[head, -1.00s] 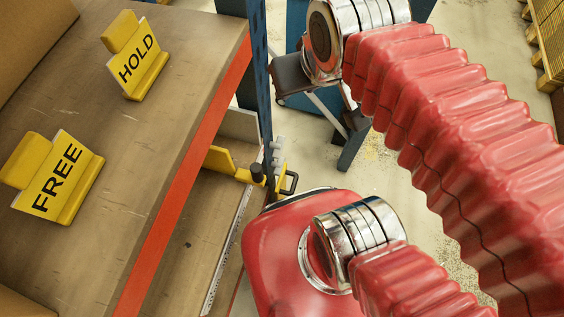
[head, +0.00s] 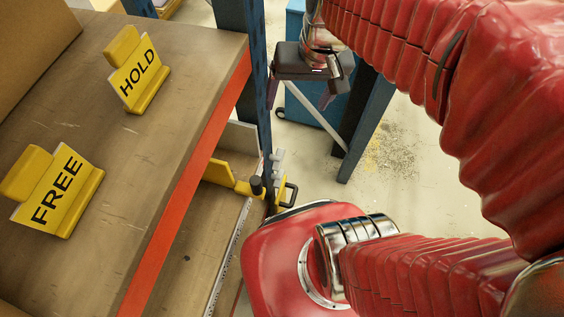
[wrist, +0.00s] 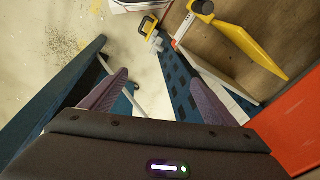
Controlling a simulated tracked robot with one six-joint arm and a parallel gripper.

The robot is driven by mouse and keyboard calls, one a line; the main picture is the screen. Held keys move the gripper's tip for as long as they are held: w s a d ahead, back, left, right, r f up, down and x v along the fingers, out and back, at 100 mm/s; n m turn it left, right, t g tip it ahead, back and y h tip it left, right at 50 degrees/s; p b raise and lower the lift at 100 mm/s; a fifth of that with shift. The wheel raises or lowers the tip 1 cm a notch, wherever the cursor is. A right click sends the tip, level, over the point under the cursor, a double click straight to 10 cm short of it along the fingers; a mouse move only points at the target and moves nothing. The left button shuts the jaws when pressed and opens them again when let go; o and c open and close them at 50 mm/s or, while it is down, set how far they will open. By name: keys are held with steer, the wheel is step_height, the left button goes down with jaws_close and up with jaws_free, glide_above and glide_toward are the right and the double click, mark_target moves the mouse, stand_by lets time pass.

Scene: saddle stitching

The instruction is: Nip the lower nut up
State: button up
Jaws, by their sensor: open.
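My gripper (head: 303,92) is open and empty, hanging beside the blue upright; its two purplish fingers also show in the wrist view (wrist: 157,80). In the head view, below and left of it, a yellow bar (head: 219,172) with a black knob (head: 256,185) lies along the lower shelf. Next to the knob are a pale stepped piece (head: 277,163) and a small black handle (head: 291,193). They show in the wrist view too, the stepped piece (wrist: 156,42) ahead of the fingers and apart from them. I cannot make out the lower nut.
The blue perforated upright (wrist: 180,85) is close to the fingers. The orange shelf edge (head: 190,180) bounds the upper shelf, where yellow HOLD (head: 135,75) and FREE (head: 55,195) signs stand. A blue post (head: 367,128) is right of my gripper. The floor (head: 315,160) below is open.

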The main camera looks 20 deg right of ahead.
steer(key=w+d+f+m+g+y, duration=0.1)
steer(key=w+d+f+m+y, duration=0.2)
steer(key=f, duration=0.6)
steer(key=w+d+f+m+g+y, duration=0.1)
steer(key=d+f+m+y, duration=0.3)
steer(key=f, duration=0.4)
steer(key=w+d+f+m+g+y, duration=0.1)
steer(key=w+d+f+m+y, duration=0.2)
steer(key=f, duration=0.6)
steer(key=m+t+y, duration=0.3)
steer(key=m+t, duration=0.9)
glide_toward(279, 179)
steer(key=w+d+v, duration=0.1)
steer(key=v, duration=0.5)
steer(key=shift+s+a+f, duration=0.1)
steer(key=shift+a+f, duration=0.1)
steer(key=shift+a, duration=0.1)
steer(key=shift+a, duration=0.1)
steer(key=x, duration=1.3)
steer(key=shift+a, duration=0.4)
